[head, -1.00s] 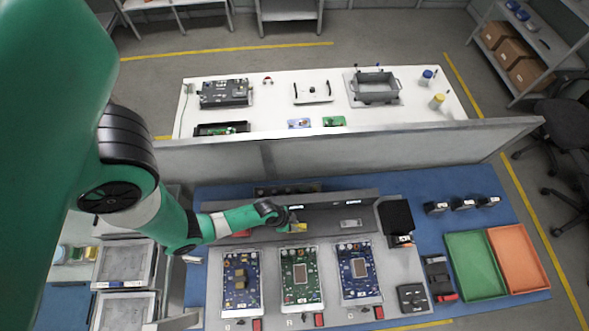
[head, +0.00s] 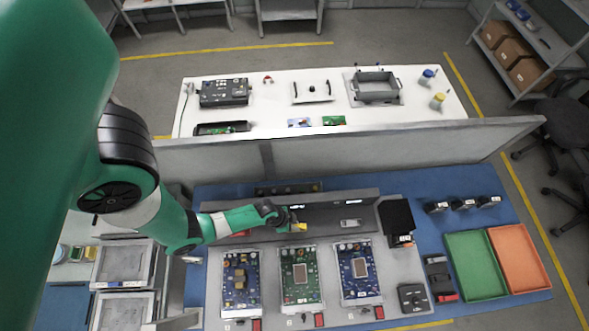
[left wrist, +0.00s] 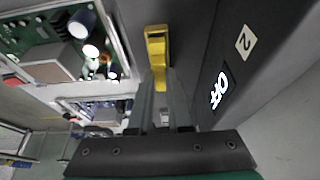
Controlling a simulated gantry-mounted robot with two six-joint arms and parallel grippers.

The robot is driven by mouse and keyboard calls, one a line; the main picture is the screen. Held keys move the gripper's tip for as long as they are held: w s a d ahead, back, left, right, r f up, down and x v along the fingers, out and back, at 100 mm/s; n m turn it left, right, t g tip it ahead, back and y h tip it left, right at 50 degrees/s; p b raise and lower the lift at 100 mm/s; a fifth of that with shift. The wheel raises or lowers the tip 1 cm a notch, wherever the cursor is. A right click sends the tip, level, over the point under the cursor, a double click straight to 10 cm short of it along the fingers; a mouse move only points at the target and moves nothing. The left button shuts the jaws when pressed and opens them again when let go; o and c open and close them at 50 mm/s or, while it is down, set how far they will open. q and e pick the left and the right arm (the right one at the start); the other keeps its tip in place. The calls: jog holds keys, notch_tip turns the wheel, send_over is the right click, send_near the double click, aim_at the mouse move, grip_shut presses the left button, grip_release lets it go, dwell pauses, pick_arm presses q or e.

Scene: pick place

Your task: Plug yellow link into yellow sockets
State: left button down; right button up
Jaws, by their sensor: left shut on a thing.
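My left gripper (head: 291,222) is shut on the yellow link (head: 299,227), behind the middle circuit board and in front of the low grey panel (head: 340,217). In the left wrist view the yellow link (left wrist: 156,48) sits at the fingertips of my left gripper (left wrist: 160,85), beside the dark panel face (left wrist: 195,45) with a "2" label and an "OFF" display. I cannot make out the yellow sockets in either view. Whether the link touches the panel cannot be told. My right gripper is not in view.
Blue (head: 241,300), green (head: 300,290) and second blue (head: 360,285) boards stand in a row on the grey fixture. A black box (head: 396,216) stands at the panel's right end. Green (head: 474,265) and orange (head: 518,262) trays lie farther right.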

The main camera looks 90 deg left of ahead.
pick_arm(q)
jog(key=shift+f+b, duration=0.4)
dwell(0.3)
jog(key=shift+c, duration=0.6)
grip_release()
jog(key=shift+r, duration=0.2)
jog(key=shift+r+p, duration=3.4)
jog(key=shift+p, duration=0.15)
